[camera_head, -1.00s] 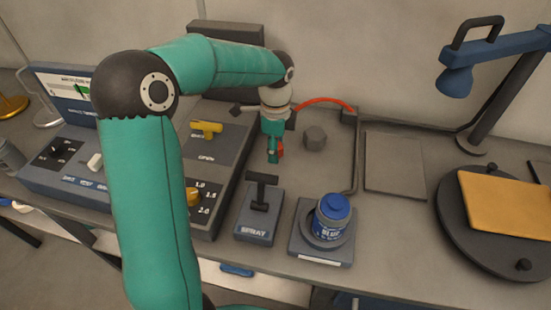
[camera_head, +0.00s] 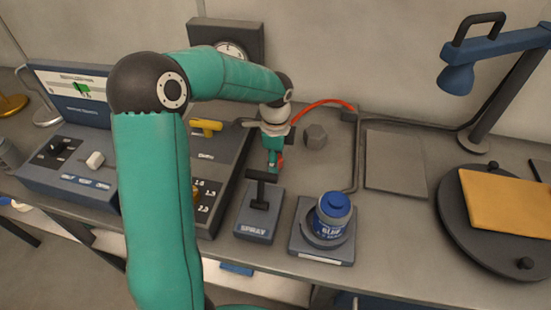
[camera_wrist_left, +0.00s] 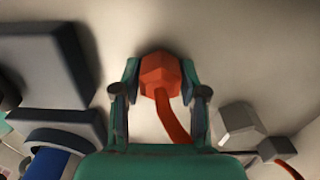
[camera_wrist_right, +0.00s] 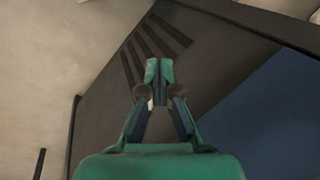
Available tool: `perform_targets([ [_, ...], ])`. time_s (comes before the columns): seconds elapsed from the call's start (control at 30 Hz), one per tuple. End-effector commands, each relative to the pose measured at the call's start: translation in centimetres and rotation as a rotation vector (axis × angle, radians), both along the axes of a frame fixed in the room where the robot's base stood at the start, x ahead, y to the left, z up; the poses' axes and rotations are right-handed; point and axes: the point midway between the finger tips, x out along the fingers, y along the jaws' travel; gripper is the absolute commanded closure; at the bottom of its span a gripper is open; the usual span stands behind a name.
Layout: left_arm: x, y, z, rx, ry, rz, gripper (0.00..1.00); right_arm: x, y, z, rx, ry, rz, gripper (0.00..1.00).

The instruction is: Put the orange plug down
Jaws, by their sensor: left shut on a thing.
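The orange plug (camera_wrist_left: 161,76) is a faceted block with an orange cable running from it. In the left wrist view it sits between the two fingers of my left gripper (camera_wrist_left: 160,80), which is shut on it. In the head view my left gripper (camera_head: 273,163) points down behind the SPRAY lever, and only a sliver of the plug (camera_head: 281,161) shows beside it. I cannot tell whether the plug touches the bench. My right gripper (camera_wrist_right: 159,82) is shut and empty in its wrist view, and it is not in the head view.
A grey hexagonal block (camera_head: 316,137) stands right of the left gripper. The SPRAY lever box (camera_head: 255,228) and a blue jar (camera_head: 331,216) on a square base are in front. A grey flat panel (camera_head: 395,160) lies further right, near a round turntable (camera_head: 450,215).

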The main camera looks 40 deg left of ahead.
Motion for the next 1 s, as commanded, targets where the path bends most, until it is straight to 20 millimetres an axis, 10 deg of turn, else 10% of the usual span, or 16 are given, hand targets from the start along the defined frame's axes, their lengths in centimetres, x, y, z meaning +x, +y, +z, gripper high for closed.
perform_targets([
  [0.07,0.0,0.0,-0.3,0.0,0.0,0.0,1.0,0.0,0.0,-0.3,0.0,0.0,0.0,1.0],
  [0.1,0.0,0.0,-0.3,0.0,0.0,0.0,0.54,0.0,0.0,-0.2,0.0,0.0,0.0,1.0],
  [0.23,0.0,0.0,-0.2,-0.001,0.001,0.0,0.33,0.0,0.0,-0.1,0.0,0.0,0.0,1.0],
  [0.67,0.0,0.0,0.6,0.0,0.0,0.0,0.33,0.0,0.0,0.5,0.0,0.0,0.0,1.0],
  [1.0,0.2,0.0,6.2,0.002,-0.006,0.0,0.33,0.0,0.0,0.6,0.0,0.0,0.0,1.0],
])
